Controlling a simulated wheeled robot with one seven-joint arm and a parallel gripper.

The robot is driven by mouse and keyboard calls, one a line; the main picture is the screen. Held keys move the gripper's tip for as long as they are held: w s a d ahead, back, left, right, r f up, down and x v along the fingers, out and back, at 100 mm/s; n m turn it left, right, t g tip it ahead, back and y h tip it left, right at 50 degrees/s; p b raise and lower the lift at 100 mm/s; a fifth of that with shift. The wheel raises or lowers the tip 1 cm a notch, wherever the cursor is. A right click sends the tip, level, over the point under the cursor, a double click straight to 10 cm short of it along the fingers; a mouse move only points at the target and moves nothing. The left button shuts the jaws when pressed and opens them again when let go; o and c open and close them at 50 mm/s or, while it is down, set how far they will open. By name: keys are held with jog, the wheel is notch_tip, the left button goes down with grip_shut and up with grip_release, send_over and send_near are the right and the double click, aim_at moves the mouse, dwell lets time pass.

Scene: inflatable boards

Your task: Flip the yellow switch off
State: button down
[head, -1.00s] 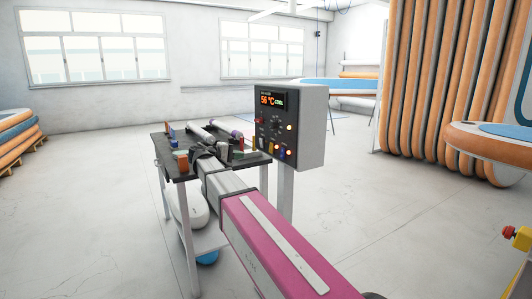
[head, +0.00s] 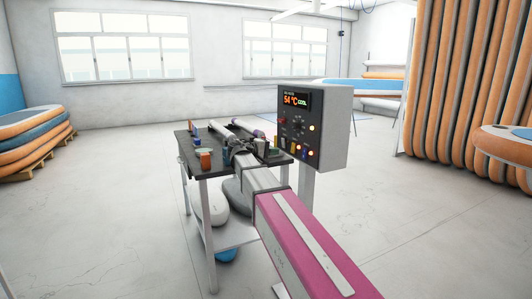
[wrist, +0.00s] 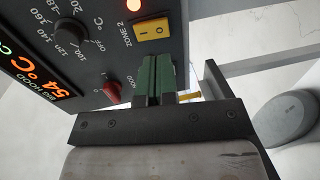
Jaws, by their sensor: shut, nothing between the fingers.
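The yellow switch (wrist: 152,30) is a rocker marked I and O on the dark face of the control box, labelled ZONE 2. It also shows small in the head view (head: 292,145). I cannot tell which half of the rocker is pressed in. My gripper (wrist: 158,78) has green fingers closed together with nothing between them. In the wrist view the fingertips appear just below the switch, with a small gap in the picture. In the head view my gripper (head: 238,147) is dark and partly hidden.
Orange boards (head: 450,80) stand at right.

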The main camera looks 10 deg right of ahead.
aim_at(293, 151)
jog(key=x, duration=0.7)
jog(key=shift+d+f+h, duration=0.1)
jog(key=shift+d+h, duration=0.1)
jog(key=shift+h, duration=0.2)
jog(key=shift+w, duration=0.1)
